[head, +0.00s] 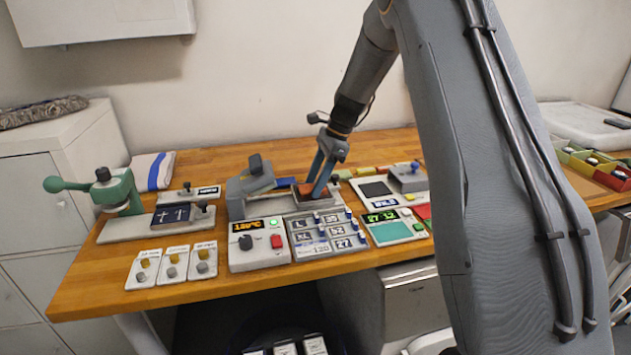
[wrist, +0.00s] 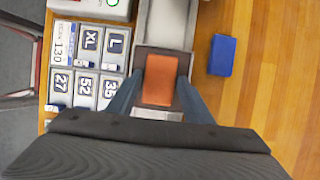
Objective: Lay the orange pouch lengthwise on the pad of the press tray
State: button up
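The orange pouch (wrist: 160,80) lies between the two fingers of my gripper (wrist: 161,84), its long side running along the press tray (wrist: 168,20) in the wrist view. My fingers are close against both of its long sides and look shut on it. The dark brown pad (wrist: 184,58) of the tray shows around the pouch. The pouch is on the pad or just above it; I cannot tell which. In the head view my gripper (head: 318,190) points down into the press tray (head: 316,203), and the pouch (head: 306,189) is partly hidden by the fingers.
A heat press (head: 250,184) stands left of the tray. A control box (head: 259,245) and size-labelled blocks (head: 321,236) sit in front. A blue block (wrist: 222,55) lies on the wood beside the tray. Bare wood (wrist: 276,80) lies beyond it.

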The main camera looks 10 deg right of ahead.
jog(key=shift+r, duration=0.1)
jog(key=b+v, duration=0.4)
jog(key=v, duration=0.8)
jog(key=s+a+f+n+h, duration=0.1)
jog(key=s+f+n, duration=0.3)
jog(key=s, duration=0.6)
jog(key=s+a+f+n+h, duration=0.2)
jog(key=s+f+n, duration=0.3)
jog(key=s+n, duration=0.3)
jog(key=s+a+f+n+h, duration=0.1)
jog(key=s+f+n, duration=0.4)
jog(key=s, duration=0.9)
jog(key=shift+a+n+t, duration=0.25)
jog(key=shift+n+t, duration=0.15)
jog(key=shift+n, duration=0.1)
